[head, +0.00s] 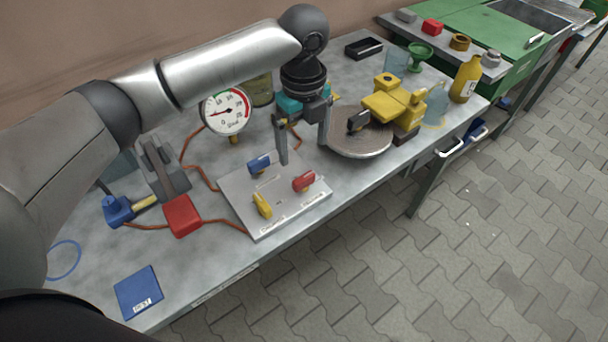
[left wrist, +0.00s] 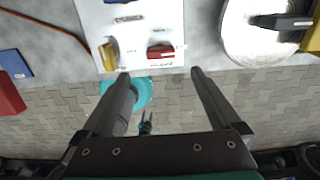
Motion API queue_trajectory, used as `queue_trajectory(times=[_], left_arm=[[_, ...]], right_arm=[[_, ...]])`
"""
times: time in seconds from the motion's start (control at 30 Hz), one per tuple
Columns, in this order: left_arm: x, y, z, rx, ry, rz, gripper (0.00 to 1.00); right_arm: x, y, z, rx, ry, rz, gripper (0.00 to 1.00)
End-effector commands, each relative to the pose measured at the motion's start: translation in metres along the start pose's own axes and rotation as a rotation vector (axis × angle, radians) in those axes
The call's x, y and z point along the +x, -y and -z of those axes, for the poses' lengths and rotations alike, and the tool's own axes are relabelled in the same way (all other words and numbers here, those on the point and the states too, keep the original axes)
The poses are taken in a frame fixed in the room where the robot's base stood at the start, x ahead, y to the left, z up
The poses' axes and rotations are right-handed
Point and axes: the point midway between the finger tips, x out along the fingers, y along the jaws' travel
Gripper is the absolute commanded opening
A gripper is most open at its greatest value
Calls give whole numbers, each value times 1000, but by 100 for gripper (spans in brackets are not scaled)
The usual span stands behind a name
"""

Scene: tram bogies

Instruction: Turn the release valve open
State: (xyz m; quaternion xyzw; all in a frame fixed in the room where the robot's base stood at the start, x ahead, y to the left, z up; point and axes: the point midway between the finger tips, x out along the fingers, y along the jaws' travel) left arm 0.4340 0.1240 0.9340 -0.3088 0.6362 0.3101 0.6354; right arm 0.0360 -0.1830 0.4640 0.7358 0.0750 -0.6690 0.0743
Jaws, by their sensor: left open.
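A pale valve panel (head: 285,213) lies on the grey bench and carries a blue handle (head: 260,164), a yellow handle (head: 262,205) and a red handle (head: 303,181). Its labels are too small to read, so I cannot tell which handle is the release valve. My left gripper (head: 304,152) is open and empty, its fingers pointing down over the panel's back edge. In the left wrist view, the yellow handle (left wrist: 108,55) and red handle (left wrist: 160,51) show just beyond the fingertips (left wrist: 161,76). A small two-pronged teal and dark shape (left wrist: 146,123) may be my right gripper.
A pressure gauge (head: 227,110) stands left of my gripper. A round metal plate (head: 358,145) with a yellow fitting (head: 393,104) is at the right. A red box (head: 182,215) with orange cables lies left of the panel, and a blue booklet (head: 138,291) nearer the front edge.

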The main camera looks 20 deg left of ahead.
Motion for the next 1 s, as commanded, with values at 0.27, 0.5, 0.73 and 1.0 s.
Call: queue_trajectory(times=[0.27,0.5,0.73,1.0], left_arm=[[64,0,0,-2,0,-1,98],[94,0,0,-2,1,1,98],[100,0,0,-1,1,2,98],[100,0,0,-1,1,2,86]], right_arm=[[20,-12,-2,-1,-3,-15,50],[29,-31,13,0,-31,-40,50],[30,-33,23,2,-46,-43,50],[30,-32,20,2,-41,-41,50]])
